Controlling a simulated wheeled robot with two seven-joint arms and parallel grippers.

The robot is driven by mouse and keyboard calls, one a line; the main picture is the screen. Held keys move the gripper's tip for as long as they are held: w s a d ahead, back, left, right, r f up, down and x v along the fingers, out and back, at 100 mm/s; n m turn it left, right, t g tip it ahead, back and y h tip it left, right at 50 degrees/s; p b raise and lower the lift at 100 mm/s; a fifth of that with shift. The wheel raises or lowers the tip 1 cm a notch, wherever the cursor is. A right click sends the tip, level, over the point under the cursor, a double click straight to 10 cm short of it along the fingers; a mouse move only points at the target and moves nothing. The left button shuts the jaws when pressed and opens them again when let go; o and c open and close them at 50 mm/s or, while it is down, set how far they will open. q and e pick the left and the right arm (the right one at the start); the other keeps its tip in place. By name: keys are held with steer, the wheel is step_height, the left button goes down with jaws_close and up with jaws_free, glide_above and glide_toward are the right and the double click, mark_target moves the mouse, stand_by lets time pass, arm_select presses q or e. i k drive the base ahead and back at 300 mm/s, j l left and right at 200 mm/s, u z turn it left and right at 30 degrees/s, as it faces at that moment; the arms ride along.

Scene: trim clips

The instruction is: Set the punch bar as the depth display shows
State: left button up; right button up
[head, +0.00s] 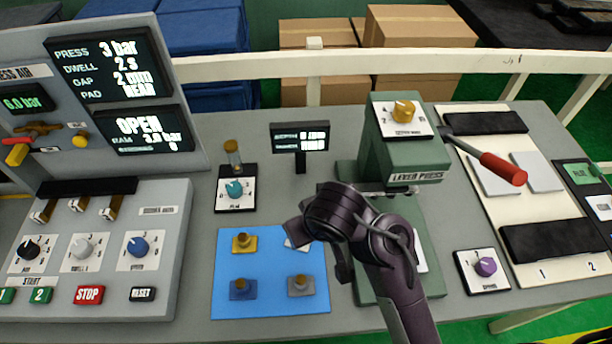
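The small depth display (301,137) stands on a post behind the blue mat; its top line starts with DEPTH, but its values are too small to read surely. The green lever press (400,165) stands right of it, with a yellow dial (404,111) on top. A lever with a red handle (503,168) sticks out to its right. No part is clearly marked as the punch bar. My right gripper (300,230) is over the mat's upper right, in front of the press, partly covering a pale piece; its finger gap is unclear. My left gripper is out of view.
The blue mat (235,300) bears several small clips. A control panel (60,250) with dials and buttons fills the left, below a screen (110,65) reading PRESS 3 bar. A purple knob (485,267) and a cream board (500,205) with black bars lie right.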

mark_target(374, 190)
steer(key=k, duration=1)
